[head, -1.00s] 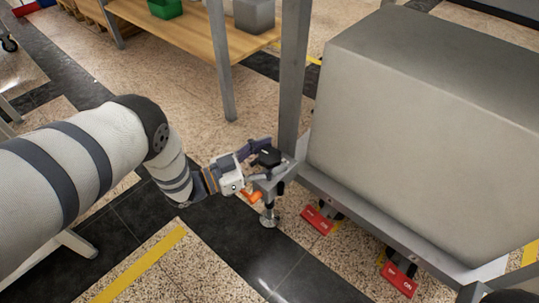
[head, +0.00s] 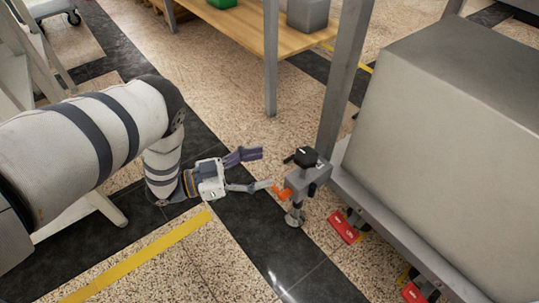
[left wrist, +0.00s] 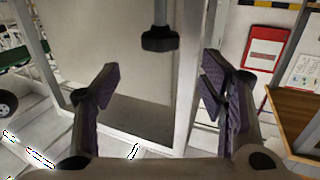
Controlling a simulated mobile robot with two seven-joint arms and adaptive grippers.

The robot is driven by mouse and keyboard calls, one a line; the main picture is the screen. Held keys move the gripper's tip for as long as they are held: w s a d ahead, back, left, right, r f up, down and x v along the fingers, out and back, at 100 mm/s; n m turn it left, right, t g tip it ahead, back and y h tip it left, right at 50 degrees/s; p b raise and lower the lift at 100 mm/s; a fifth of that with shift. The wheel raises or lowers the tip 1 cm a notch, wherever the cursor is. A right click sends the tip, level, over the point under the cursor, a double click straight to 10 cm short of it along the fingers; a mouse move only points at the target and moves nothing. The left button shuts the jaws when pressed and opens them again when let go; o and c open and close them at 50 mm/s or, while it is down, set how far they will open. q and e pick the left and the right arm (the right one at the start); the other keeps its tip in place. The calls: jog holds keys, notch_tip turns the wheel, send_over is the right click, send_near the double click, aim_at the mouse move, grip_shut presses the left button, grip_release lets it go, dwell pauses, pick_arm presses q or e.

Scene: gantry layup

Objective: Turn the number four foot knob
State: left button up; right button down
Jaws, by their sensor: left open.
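A black foot knob (head: 306,156) sits on top of a grey bracket (head: 303,181) at the gantry frame's near corner. An orange lever (head: 282,191) sticks out from the bracket, and a round metal foot (head: 294,217) stands on the floor below. My left gripper (head: 266,169) is open and empty, left of the knob and apart from it. Its lower finger ends close to the orange lever; I cannot tell if they touch. In the left wrist view, a dark knob-shaped part (left wrist: 160,39) on a grey rod shows ahead between the open fingers (left wrist: 160,85). No number is legible. My right gripper is not seen.
The big grey block (head: 450,100) and its frame post (head: 345,75) stand right of the bracket. A wooden table (head: 240,30) stands behind.

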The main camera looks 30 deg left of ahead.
pick_arm(q)
jog(key=n+t+y+p, duration=0.2)
jog(key=n+t+y, duration=0.2)
jog(key=n+y, duration=1.1)
send_near(306, 156)
jog(key=m+y+b, duration=0.1)
jog(key=w+m+y+b, duration=0.1)
jog(key=w+f+b, duration=0.1)
jog(key=shift+w+d+f+m+y, duration=0.1)
jog(key=shift+w+d+m+y, duration=0.2)
jog(key=shift+m+y, duration=0.1)
jog(key=b+x, duration=0.2)
jog(key=x, duration=0.4)
jog(key=shift+w+a, duration=0.1)
jog(key=shift+w, duration=0.3)
jog(key=shift+w+a+r, duration=0.1)
jog(key=shift+w+r, duration=0.15)
jog(key=shift+w, duration=0.2)
jog(key=shift+r, duration=0.1)
jog(key=c, duration=1.2)
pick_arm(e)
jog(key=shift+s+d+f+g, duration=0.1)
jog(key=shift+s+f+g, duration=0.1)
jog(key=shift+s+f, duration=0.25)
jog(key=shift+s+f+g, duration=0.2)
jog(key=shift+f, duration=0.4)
